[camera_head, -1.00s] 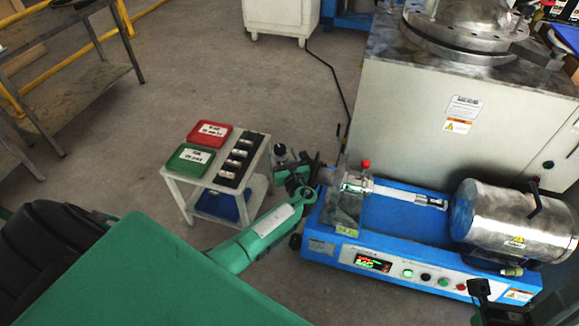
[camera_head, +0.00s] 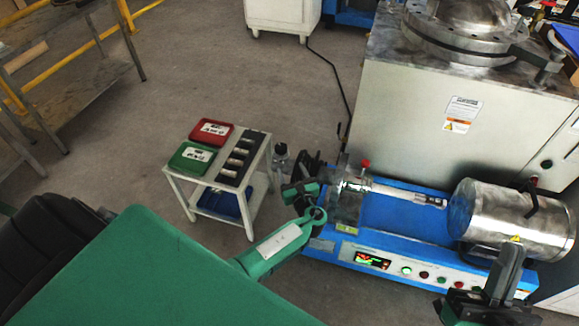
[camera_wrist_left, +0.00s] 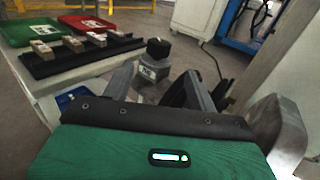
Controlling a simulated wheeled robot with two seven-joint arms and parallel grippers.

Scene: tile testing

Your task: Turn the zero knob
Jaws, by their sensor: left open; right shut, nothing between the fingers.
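A black knob (camera_wrist_left: 158,48) on a metal block with a small label shows in the left wrist view, just beyond and between my fingertips. It appears in the head view (camera_head: 281,151) at the left end of the blue machine (camera_head: 405,215); I cannot read whether it is marked zero. My left gripper (camera_head: 300,172) is open, close to the right of the knob in the head view; its spread fingers (camera_wrist_left: 155,82) show in the wrist view, with nothing between them. My right gripper (camera_head: 505,262) is shut and empty, in front of the steel cylinder.
A small white cart (camera_head: 255,180) with a red tray (camera_head: 211,132), a green tray (camera_head: 192,158) and several sample blocks on a black strip stands to the left. The control panel has a lit display (camera_head: 373,261) and several buttons. A large grey cabinet (camera_head: 440,110) rises behind the machine.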

